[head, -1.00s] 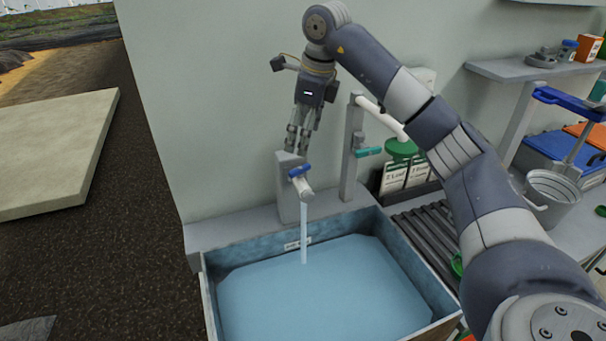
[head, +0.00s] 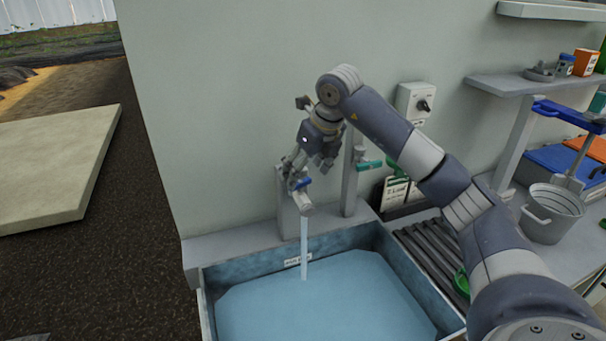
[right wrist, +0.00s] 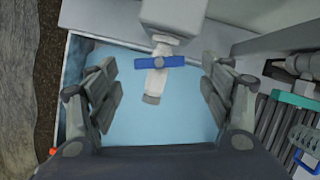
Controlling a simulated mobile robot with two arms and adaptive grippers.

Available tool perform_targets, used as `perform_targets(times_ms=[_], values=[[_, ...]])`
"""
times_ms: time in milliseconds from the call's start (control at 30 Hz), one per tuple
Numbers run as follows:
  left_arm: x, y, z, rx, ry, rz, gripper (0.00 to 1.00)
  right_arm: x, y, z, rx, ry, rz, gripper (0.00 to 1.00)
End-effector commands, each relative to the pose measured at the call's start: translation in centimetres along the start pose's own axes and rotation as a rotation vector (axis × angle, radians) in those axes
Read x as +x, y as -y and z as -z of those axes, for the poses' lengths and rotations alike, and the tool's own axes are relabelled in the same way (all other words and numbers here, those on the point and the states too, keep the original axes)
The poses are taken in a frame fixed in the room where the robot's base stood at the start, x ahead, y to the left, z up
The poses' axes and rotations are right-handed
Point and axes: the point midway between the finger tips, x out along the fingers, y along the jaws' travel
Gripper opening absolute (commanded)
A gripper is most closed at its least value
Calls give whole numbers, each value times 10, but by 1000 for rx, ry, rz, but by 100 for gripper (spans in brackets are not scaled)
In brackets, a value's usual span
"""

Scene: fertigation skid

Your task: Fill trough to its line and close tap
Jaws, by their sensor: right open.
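The tap (head: 301,208) stands at the back of the trough, with its blue handle (head: 304,183) on top. A stream of water runs from its spout into the trough (head: 240,249). Pale blue water (head: 320,305) stands just under a small white label (head: 298,260) on the back wall; I cannot read the exact level against a line. My right gripper (head: 296,175) is open at the tap handle. In the right wrist view the blue handle (right wrist: 160,62) lies crosswise to the spout between the spread fingers, with gaps on both sides. My left gripper is not in view.
A second tap with a teal handle (head: 369,165) stands just right of the first. Right of the trough are a slatted rack (head: 428,250), a metal bucket (head: 551,211) and a shelf (head: 520,83). A grey switch box (head: 416,102) is on the wall.

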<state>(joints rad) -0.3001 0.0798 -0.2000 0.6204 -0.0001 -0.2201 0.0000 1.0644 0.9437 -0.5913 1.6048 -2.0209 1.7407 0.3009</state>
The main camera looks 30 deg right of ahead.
Motion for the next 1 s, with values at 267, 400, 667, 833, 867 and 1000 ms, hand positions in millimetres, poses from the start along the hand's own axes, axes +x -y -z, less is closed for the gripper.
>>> perform_targets(times_ms=[267, 400, 667, 833, 867, 1000], values=[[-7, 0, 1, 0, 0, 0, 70, 27, -1, 0, -1, -1, -1, 73], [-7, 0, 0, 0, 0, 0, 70, 30, 0, 0, -1, 0, -1, 73], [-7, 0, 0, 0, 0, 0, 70, 30, 0, 0, -1, 0, -1, 48], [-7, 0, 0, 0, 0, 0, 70, 30, 0, 0, -1, 0, -1, 29], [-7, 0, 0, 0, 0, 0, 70, 30, 0, 0, -1, 0, 0, 29], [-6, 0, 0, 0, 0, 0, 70, 30, -1, 0, 26, 0, 12, 29]])
